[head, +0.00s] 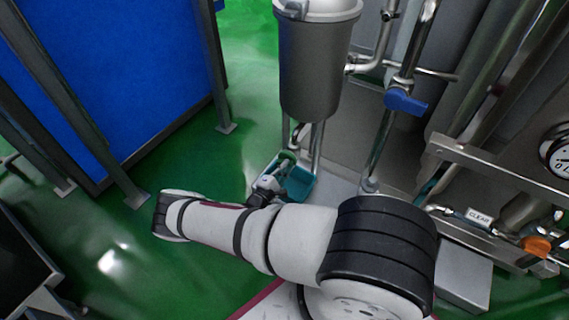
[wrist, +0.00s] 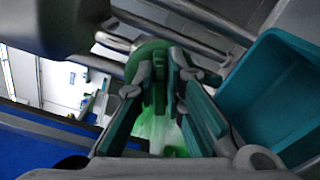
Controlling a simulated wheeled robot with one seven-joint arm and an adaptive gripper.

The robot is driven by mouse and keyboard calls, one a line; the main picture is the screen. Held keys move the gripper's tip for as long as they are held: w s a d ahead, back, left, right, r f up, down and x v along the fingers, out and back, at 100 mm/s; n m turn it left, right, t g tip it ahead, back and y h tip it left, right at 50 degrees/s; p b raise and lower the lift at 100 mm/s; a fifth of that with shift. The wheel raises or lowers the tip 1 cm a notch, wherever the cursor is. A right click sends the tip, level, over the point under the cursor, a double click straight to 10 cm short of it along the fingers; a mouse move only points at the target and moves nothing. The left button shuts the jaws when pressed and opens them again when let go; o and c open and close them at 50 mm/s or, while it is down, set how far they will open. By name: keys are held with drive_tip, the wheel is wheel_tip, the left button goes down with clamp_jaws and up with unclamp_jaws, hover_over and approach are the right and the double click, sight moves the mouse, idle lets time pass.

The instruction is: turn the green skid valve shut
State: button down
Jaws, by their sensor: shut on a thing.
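The green skid valve (wrist: 139,59) shows in the wrist view as a rounded green handle in front of grey pipes, partly hidden behind my fingers. My gripper (wrist: 164,84) has its fingertips closed together on the handle's near edge. In the head view my gripper (head: 268,187) is small, beside the foot of the grey vessel, and mostly hidden by my own arm. The exact grip on the handle is hard to make out.
A teal open bin (wrist: 262,95) stands close to the right of my gripper; it also shows in the head view (head: 301,187). A grey vessel (head: 318,70) stands above. A blue-handled valve (head: 405,101) and pipes are to the right.

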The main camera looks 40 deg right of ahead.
drive_tip(key=shift+f+m+p, duration=0.2)
drive_tip(key=shift+m+p, duration=0.15)
drive_tip(key=shift+m, duration=0.75)
drive_tip(key=shift+f+m+p, duration=0.15)
drive_tip(key=shift+m+p, duration=0.15)
drive_tip(key=shift+m, duration=0.8)
drive_tip(key=c, duration=1.7)
unclamp_jaws()
drive_tip(key=shift+o, duration=0.2)
drive_tip(key=v, duration=1.2)
drive_tip(key=shift+r, duration=0.15)
